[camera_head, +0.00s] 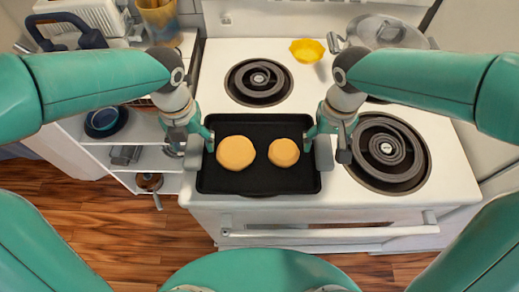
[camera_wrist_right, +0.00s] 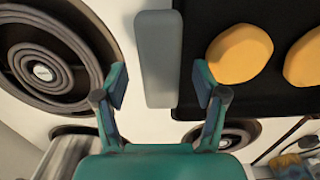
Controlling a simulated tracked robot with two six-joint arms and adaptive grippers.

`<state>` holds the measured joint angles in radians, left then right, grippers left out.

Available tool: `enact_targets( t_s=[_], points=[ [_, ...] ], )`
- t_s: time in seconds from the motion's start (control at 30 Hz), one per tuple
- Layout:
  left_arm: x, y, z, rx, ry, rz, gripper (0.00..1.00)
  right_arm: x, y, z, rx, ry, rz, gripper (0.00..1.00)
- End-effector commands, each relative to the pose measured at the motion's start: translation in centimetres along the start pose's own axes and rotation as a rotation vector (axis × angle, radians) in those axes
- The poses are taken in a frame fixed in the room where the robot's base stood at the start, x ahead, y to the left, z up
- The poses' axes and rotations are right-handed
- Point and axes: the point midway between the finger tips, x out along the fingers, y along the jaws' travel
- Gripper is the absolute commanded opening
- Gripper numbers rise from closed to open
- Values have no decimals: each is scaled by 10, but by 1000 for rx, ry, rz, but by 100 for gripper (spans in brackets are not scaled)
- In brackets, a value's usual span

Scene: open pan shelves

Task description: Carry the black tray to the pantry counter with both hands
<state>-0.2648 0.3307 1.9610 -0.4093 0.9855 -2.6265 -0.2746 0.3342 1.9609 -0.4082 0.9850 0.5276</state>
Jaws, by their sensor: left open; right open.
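The black tray (camera_head: 258,183) lies on the front left of the white stove top, with two round golden pieces (camera_head: 236,153) (camera_head: 283,153) on it. My left gripper (camera_head: 197,142) is open at the tray's left end. My right gripper (camera_head: 324,138) is open at its right end. In the right wrist view, the tray (camera_wrist_right: 190,95) is on the right and its grey handle (camera_wrist_right: 157,58) extends between the spread fingers of my right gripper (camera_wrist_right: 160,86), with gaps on both sides. The left handle is mostly hidden by my left gripper. I cannot tell which surface is the pantry counter.
Coil burners (camera_head: 258,82) (camera_head: 388,150) lie behind and right of the tray. White open shelves (camera_head: 140,160) with pans stand left. Wooden floor (camera_head: 110,230) is clear in front.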

Motion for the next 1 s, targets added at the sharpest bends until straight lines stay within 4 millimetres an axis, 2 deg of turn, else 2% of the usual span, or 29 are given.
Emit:
enact_targets(
  t_s=[0.13, 0.47, 0.87, 0.9, 1.0],
  points=[
    [10, 0, -1, 1, 2, 0, 71, 10, 0, 1, 0, -2, 0, 71],
    [11, 0, 0, 0, 0, -1, 71, 11, 0, 0, 0, 0, -1, 71],
    [11, 0, 0, -1, 0, -1, 4, 11, -1, 0, -1, 0, -1, 4],
    [11, 0, 0, -1, 0, -1, 0, 11, -1, 0, -1, 0, -1, 0],
    [11, 0, 0, -1, 0, -1, 0, 11, -1, 0, -1, 0, -1, 0]
  ],
)
